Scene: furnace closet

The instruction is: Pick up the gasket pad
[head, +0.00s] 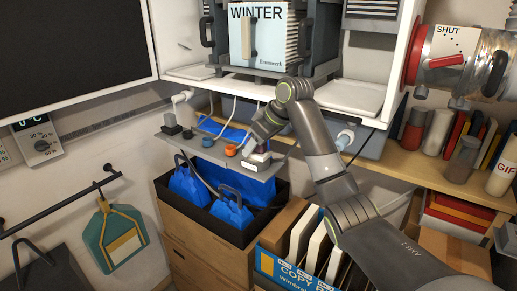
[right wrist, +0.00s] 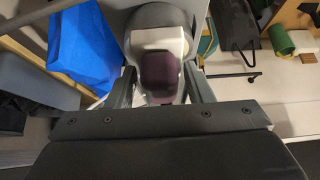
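A small dark purple pad (right wrist: 162,78), which looks like the gasket pad, sits in a white holder (right wrist: 163,47) in the right wrist view. In the head view the white holder (head: 256,164) stands at the right end of a narrow grey shelf (head: 225,158); the pad is mostly hidden there by my gripper. My right gripper (head: 256,148) reaches down over the holder from the right. Its fingers are apart, one on each side of the pad, with small gaps showing in the right wrist view (right wrist: 165,88). My left gripper is out of view.
Orange and blue knobs (head: 231,151) and dark blocks share the grey shelf. Below it stands a black bin (head: 215,228) with blue bags. A wooden shelf (head: 432,172) with jars and books is on the right.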

